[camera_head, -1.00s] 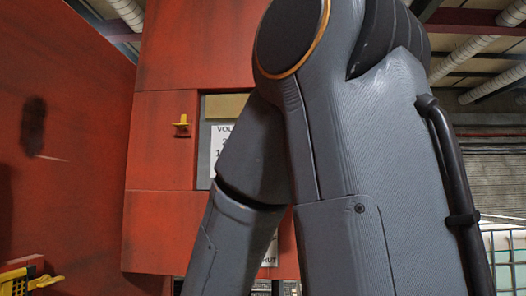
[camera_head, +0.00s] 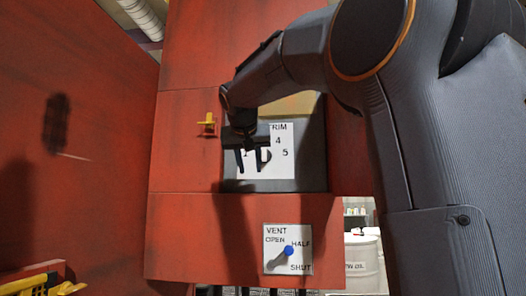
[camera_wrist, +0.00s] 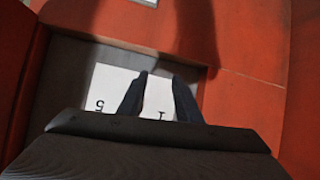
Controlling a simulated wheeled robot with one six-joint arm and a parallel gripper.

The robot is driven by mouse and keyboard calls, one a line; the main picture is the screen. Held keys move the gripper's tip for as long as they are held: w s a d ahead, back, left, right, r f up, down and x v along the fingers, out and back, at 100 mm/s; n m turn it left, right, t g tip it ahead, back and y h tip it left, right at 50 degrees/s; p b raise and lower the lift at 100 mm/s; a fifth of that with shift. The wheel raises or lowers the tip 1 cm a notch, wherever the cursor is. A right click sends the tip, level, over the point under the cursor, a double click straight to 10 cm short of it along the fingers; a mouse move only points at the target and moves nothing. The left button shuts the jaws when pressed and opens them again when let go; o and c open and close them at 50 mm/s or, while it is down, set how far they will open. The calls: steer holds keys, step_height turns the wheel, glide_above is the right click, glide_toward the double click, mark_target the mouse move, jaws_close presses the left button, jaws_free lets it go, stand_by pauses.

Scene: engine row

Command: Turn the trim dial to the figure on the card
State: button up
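The trim dial plate (camera_head: 282,165) is a white panel in a grey recess, with "RIM", 4 and 5 readable. Its left part and the dial itself are hidden behind my gripper. My gripper (camera_head: 252,168) is in front of the plate's left half, fingers pointing down and apart. In the wrist view the two fingers (camera_wrist: 160,92) are apart, with white plate (camera_wrist: 112,85) behind and between them. I see no dial between them and cannot tell if they touch it. The figure 5 and a 1 show upside down there. No card can be made out.
A vent plate (camera_head: 273,233) marked OPEN, HALF and SHUT sits below, its blue-tipped lever (camera_head: 289,250) towards HALF. A yellow fitting (camera_head: 207,123) juts from the red panel left of the recess. A red wall (camera_head: 70,180) closes the left side. A pale drum (camera_head: 364,262) stands lower right.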

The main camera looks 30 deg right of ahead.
steer(key=m+t+h, duration=0.1)
steer(key=m+h, duration=0.1)
glide_toward(265, 153)
steer(key=r, duration=0.2)
steer(key=p+x, duration=0.2)
steer(key=x, duration=0.6)
steer(key=shift+w+p, duration=0.2)
steer(key=shift+p, duration=0.15)
jaws_close()
